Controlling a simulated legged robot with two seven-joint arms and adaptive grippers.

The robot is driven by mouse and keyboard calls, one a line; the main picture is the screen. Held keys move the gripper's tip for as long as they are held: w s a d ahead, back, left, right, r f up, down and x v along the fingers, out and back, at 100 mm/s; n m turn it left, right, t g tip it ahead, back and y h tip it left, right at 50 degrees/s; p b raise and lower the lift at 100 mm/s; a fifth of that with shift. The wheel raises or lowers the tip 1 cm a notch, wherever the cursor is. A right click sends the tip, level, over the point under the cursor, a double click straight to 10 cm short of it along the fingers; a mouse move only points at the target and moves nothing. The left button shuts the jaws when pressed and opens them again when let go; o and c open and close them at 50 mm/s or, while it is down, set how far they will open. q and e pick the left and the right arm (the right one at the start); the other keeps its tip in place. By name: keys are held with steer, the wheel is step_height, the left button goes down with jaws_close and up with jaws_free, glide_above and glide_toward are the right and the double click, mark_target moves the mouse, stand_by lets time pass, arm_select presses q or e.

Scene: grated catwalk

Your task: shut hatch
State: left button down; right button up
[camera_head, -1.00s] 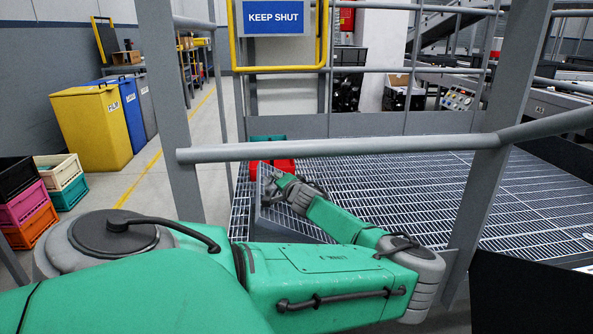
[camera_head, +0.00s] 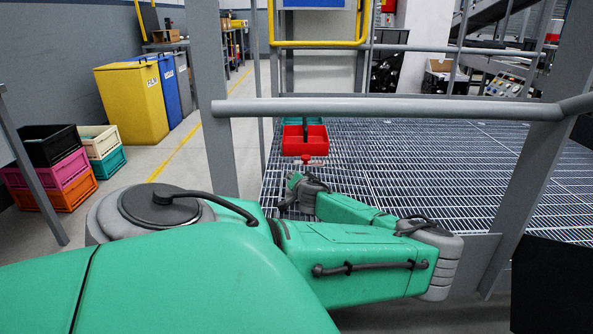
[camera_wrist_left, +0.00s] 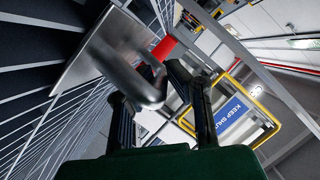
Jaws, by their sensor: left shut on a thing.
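In the left wrist view, a grey metal plate with a thick bent grey handle (camera_wrist_left: 151,88) lies right at my left gripper (camera_wrist_left: 160,82); this plate (camera_wrist_left: 86,52) looks like the hatch. The fingers are closed about the handle, though the exact contact is partly hidden. In the head view, my left gripper (camera_head: 291,194) is low over the catwalk grating, beyond the near rail. The hatch cannot be made out clearly there, as my green arm covers part of that area. My right gripper is not in view.
A grey handrail (camera_head: 390,109) crosses in front, above my forearm. A red bin (camera_head: 305,141) stands beyond the gripper with a teal one (camera_head: 301,121) behind it. A yellow-framed gate (camera_head: 320,43) stands at the back. The grating (camera_head: 440,150) to the right is clear.

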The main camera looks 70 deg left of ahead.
arm_select(q)
steer(key=shift+w+a+r, duration=0.1)
steer(key=shift+r, duration=0.15)
steer(key=c, duration=1.7)
jaws_free()
steer(key=shift+o, duration=0.6)
steer(key=shift+a+f, duration=0.15)
steer(key=shift+f, duration=0.3)
steer(key=v, duration=1.1)
steer(key=shift+d, duration=0.4)
